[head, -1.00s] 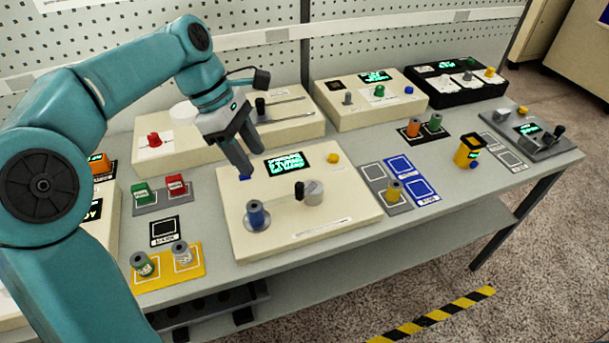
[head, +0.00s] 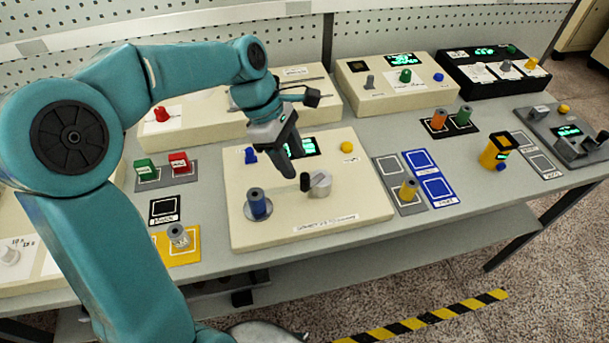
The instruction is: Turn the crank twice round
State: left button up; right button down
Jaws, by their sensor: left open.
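The crank (head: 320,187) is a grey round hub with a black knob (head: 305,181) on its left side. It sits on the cream winding panel (head: 365,207) in the middle of the bench. A blue spool (head: 258,205) stands on a round grey base to its left. My left gripper (head: 293,160) is open and empty, its fingers pointing down just above and behind the black knob. I cannot tell whether a fingertip touches the knob. The fingers partly hide the panel's green display (head: 308,146). My right gripper is out of view.
The panel also carries a yellow button (head: 347,146) and a blue switch (head: 251,156). Left are green (head: 146,169) and red (head: 179,162) blocks and a yellow tray (head: 185,256). The panel's front right is clear.

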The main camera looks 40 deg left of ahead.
aim_at(303, 175)
pick_arm(q)
jog(key=x, duration=0.5)
jog(key=shift+w+d, duration=0.1)
jog(key=shift+d, duration=0.05)
jog(key=shift+d+f, duration=0.1)
jog(key=shift+f, duration=0.45)
jog(key=shift+w+d+f, duration=0.15)
jog(key=shift+w, duration=0.05)
jog(key=shift+s, duration=0.15)
jog(key=c, duration=0.3)
grip_shut()
